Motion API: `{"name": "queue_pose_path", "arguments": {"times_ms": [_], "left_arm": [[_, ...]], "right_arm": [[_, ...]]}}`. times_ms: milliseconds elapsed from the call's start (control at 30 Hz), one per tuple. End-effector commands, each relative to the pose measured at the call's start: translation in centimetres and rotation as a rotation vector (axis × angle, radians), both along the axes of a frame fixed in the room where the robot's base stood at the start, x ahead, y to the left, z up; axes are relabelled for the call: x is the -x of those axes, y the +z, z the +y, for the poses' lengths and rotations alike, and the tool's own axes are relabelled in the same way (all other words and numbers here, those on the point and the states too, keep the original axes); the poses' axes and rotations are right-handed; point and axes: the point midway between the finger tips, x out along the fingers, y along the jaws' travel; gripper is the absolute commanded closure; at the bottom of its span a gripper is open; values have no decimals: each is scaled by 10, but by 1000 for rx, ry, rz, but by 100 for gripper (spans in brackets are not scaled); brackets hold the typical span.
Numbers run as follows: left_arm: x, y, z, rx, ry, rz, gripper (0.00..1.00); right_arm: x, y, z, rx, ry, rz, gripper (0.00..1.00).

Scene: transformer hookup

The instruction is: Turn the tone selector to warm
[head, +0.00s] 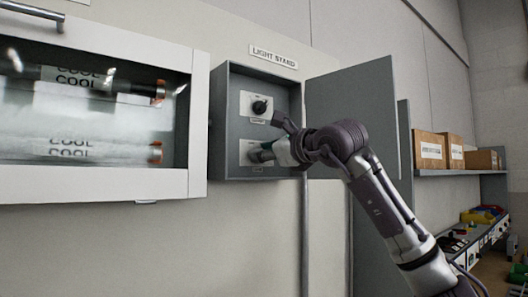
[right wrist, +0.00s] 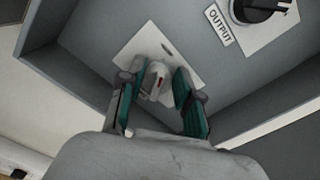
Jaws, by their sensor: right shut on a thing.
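The tone selector is the lower knob in the open grey box (head: 228,120) under the "LIGHT STAND" sign. In the right wrist view it is a pale knob (right wrist: 157,80) with a small red mark, on a white plate (right wrist: 150,47). My right gripper (head: 265,153) reaches it from the right, and its green-padded fingers (right wrist: 160,92) are shut on the knob from both sides. The gripper hides most of the knob in the head view. The lettering on its plate cannot be read. My left gripper is not in view.
A black knob (head: 260,107), labelled "OUTPUT" in the right wrist view, sits just above the selector. The box's door (head: 355,115) stands open on the right. A glass-fronted case (head: 95,185) with tubes marked "COOL" is on the left. Boxes (head: 430,150) stand on a shelf.

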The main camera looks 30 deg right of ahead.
Motion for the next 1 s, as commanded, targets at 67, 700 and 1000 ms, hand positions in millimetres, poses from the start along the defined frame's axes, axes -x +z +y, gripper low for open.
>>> {"name": "queue_pose_path", "arguments": {"times_ms": [67,700,1000], "left_arm": [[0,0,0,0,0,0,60],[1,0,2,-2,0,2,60],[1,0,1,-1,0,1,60]], "right_arm": [[0,1,0,1,0,-1,60],[28,1,-3,1,0,-4,41],[90,0,-8,1,-2,-2,41]]}}
